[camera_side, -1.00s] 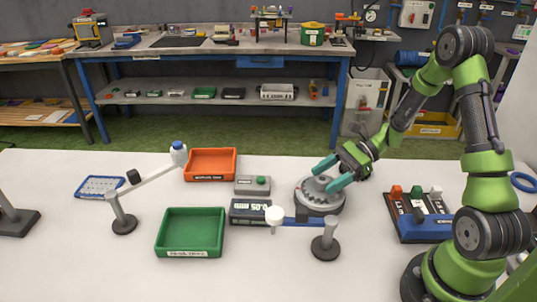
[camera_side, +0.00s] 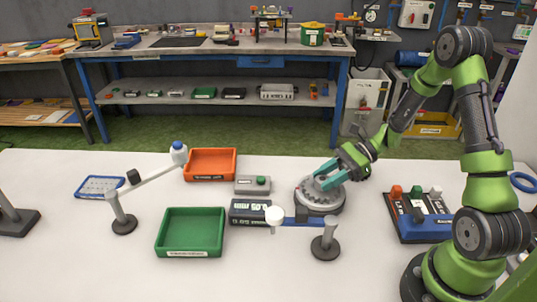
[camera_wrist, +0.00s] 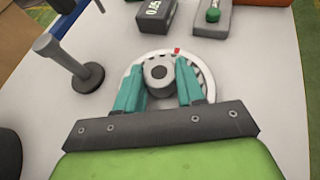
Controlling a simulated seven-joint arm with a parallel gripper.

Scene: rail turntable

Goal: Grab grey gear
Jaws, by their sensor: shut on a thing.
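The grey gear (camera_side: 322,184) sits on the round turntable (camera_side: 318,207) at the right of the table's middle. It also shows in the wrist view, with a round hub and a dark centre hole (camera_wrist: 158,72). My gripper (camera_side: 330,176) has teal fingers and reaches in from the upper right. In the wrist view my gripper (camera_wrist: 158,85) has one finger on each side of the hub, shut on it. The gear is still at the turntable, and the fingers hide part of it. A small red mark (camera_wrist: 177,50) shows on the turntable's rim.
A display box (camera_side: 252,211) and a box with a green button (camera_side: 253,185) stand left of the turntable. A post with an arm (camera_side: 325,243) stands in front. Green tray (camera_side: 162,235), orange tray (camera_side: 236,165) and a switch panel (camera_side: 405,232) lie around.

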